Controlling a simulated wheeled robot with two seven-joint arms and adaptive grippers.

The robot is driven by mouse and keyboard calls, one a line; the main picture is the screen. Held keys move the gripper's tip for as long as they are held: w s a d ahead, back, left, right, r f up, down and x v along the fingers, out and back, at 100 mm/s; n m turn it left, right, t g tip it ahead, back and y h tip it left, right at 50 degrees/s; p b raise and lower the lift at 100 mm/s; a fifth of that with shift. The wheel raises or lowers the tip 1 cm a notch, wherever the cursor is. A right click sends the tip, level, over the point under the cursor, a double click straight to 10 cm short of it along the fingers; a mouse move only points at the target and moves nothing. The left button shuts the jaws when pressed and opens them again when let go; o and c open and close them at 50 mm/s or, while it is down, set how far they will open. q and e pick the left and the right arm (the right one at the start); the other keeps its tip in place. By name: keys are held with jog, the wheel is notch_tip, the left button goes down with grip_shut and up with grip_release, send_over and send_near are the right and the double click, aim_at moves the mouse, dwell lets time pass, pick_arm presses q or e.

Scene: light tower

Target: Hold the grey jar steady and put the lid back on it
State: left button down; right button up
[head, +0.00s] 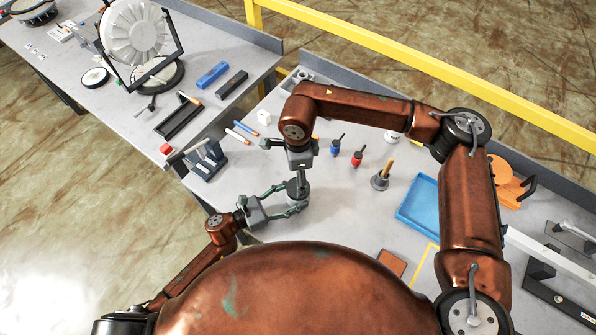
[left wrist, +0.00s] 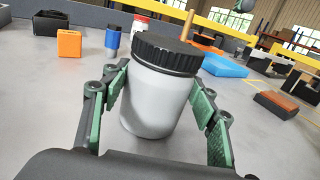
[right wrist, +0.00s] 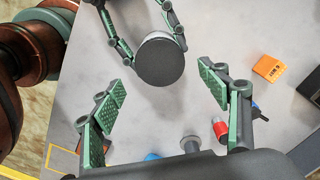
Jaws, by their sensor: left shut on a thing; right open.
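The grey jar (left wrist: 155,98) stands upright on the table in the left wrist view, with the black ridged lid (left wrist: 168,53) on its mouth. Whether the lid is screwed tight I cannot tell. My left gripper (left wrist: 160,112) is shut on the jar's body, one finger on each side. In the right wrist view the lid's round top (right wrist: 160,62) faces me. My right gripper (right wrist: 163,88) is open and empty, its fingers apart from the lid. In the head view my right gripper (head: 299,178) is above the jar (head: 297,190), which the grippers partly hide.
A red screwdriver-like tool (head: 357,158), a blue one (head: 336,146) and a holder with a wooden handle (head: 381,179) stand to the right. A blue tray (head: 418,212) and a brown block (head: 391,264) lie farther right. An orange block (left wrist: 69,43) is behind the jar.

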jog(key=shift+f, duration=2.75)
jog(key=shift+c, duration=0.7)
jog(key=c, duration=1.1)
jog(key=o, duration=1.4)
notch_tip(320, 180, up, 12)
jog(key=shift+r, duration=0.1)
